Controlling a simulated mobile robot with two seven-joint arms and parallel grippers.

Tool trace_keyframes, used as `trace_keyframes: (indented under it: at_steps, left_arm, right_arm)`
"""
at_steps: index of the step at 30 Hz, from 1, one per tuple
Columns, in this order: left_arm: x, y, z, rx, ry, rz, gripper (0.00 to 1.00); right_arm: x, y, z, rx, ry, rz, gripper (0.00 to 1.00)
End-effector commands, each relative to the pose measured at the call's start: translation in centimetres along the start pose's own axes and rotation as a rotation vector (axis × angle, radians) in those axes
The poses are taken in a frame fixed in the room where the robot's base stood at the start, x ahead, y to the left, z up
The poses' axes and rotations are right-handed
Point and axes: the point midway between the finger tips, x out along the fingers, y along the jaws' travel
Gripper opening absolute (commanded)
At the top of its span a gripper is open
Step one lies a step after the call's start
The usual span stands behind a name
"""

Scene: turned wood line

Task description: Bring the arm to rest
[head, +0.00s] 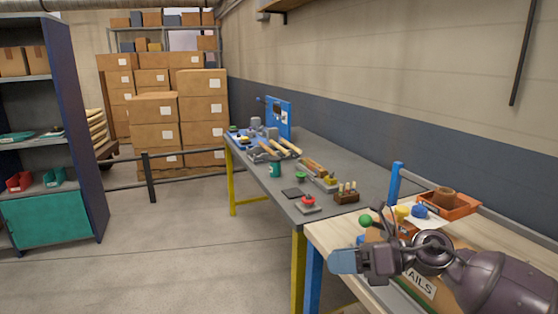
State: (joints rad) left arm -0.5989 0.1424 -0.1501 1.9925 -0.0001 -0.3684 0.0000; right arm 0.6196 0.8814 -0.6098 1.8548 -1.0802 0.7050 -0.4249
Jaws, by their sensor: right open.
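My right arm comes in from the lower right of the head view. Its gripper (345,262) points left, over the front left corner of the wooden table (322,236). The gripper is open, and I see nothing between its fingers. The wrist covers part of a box or board with lettering ending in "AILS" (420,283). My left gripper is out of view.
Close to my right wrist are a green ball (365,220), a yellow piece (402,212), a blue piece (419,211) and an orange tray (462,207). A grey workbench (330,215) with tools stands beyond. Open floor (190,250) lies left.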

Motion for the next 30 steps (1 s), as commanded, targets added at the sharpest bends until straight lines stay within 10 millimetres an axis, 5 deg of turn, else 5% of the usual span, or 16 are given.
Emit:
trace_keyframes:
  at_steps: [8, 17, 23, 30]
  left_arm:
    - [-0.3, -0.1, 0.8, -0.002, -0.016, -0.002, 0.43]
    - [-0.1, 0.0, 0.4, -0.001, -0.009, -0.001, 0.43]
    - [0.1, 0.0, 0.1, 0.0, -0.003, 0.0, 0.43]
    - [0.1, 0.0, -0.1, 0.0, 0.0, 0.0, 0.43]
  right_arm:
    - [0.2, 1.6, -0.1, 0.451, -0.537, 0.064, 0.54]
    - [-4.7, -0.8, -3.6, 1.018, -1.072, 0.003, 0.54]
    - [-8.8, -2.6, -9.7, 1.419, -1.395, -0.108, 0.54]
    - [-12.9, -2.2, -20.1, 1.904, -1.735, -0.32, 0.54]
